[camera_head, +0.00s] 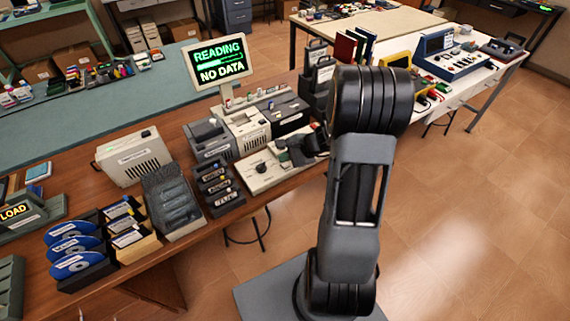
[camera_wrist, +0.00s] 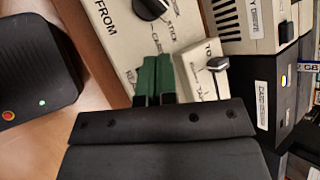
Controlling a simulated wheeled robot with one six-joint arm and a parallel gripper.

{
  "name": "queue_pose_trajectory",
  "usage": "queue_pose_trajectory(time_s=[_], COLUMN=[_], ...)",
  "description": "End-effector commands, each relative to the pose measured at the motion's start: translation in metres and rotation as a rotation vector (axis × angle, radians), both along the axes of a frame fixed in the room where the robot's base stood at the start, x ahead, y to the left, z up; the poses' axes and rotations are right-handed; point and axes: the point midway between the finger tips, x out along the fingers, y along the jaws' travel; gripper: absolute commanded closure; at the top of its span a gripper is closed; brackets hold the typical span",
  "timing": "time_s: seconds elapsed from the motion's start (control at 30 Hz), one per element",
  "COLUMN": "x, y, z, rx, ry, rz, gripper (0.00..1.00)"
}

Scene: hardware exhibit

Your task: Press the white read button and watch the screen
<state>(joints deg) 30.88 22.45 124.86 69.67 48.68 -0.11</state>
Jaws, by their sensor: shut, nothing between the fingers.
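The screen (camera_head: 221,62) on a stand at the back of the brown bench shows green text, "READING" above "NO DATA", with a bar between. The cream control panel (camera_head: 262,175) lies on the bench below it; in the wrist view the panel (camera_wrist: 117,40) shows a black knob (camera_wrist: 150,8) and the word "FROM". My gripper (camera_head: 300,150) is over the panel's right part; in the wrist view its green fingertips (camera_wrist: 155,72) are together and empty, between the two knobs. I cannot make out the white read button; the fingers may cover it. Contact cannot be told.
A second knob (camera_wrist: 217,64), marked "TO", is just right of the fingers. A dark box (camera_wrist: 38,62) is at left in the wrist view. Beige and dark drive units (camera_head: 247,130) stand behind the panel; a small dark rack (camera_head: 217,188) is to its left. Floor is free at right.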

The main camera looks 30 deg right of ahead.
Motion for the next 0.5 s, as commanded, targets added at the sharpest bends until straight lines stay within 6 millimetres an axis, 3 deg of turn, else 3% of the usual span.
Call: queue_pose_trajectory(time_s=[0.23, 0.5], x=[0.0, 0.0], y=[0.0, 0.0], z=[0.011, 0.037], rx=[0.0, 0.0], ry=[0.0, -0.001], rz=[0.0, 0.001], gripper=[1.0, 1.0])
